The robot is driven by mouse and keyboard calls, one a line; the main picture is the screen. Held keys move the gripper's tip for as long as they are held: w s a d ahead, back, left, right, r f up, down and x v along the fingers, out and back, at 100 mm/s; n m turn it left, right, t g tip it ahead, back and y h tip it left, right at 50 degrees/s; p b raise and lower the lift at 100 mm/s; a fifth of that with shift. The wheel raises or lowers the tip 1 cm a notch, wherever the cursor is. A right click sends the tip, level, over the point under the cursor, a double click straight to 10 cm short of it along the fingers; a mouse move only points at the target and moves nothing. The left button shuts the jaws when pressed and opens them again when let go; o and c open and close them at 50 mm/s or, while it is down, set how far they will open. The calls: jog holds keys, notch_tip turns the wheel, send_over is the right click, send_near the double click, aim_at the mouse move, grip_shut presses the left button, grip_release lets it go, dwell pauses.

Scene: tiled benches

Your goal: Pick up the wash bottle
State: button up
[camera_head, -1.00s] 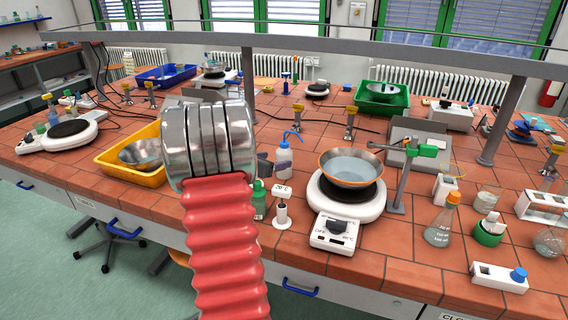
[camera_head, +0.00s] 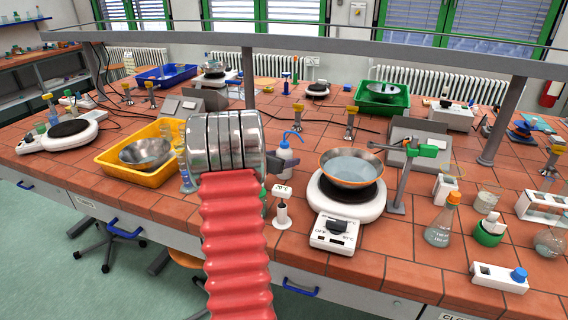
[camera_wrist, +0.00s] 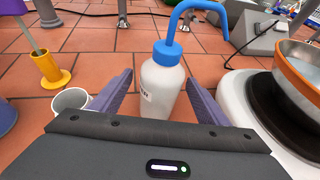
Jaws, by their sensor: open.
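The wash bottle (camera_wrist: 163,82) is white with a blue cap and a bent blue spout. In the wrist view it stands upright on the tiles, between and a little beyond the two purple fingers of my gripper (camera_wrist: 160,92). The gripper is open, with a gap visible on both sides of the bottle. The bottle's foot is hidden behind the gripper's dark body.
Right of the bottle stands a white hotplate (camera_head: 347,205) with a metal bowl (camera_head: 351,168). A small white thermometer-like device (camera_head: 283,207) stands in front. In the wrist view a white cup (camera_wrist: 72,100) is close to the left finger, and a yellow holder (camera_wrist: 50,70) stands farther left.

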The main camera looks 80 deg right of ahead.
jog(key=shift+s+d+f, duration=0.2)
jog(key=shift+d+f, duration=0.05)
jog(key=shift+d, duration=0.3)
jog(key=shift+c, duration=0.5)
jog(key=c, duration=0.7)
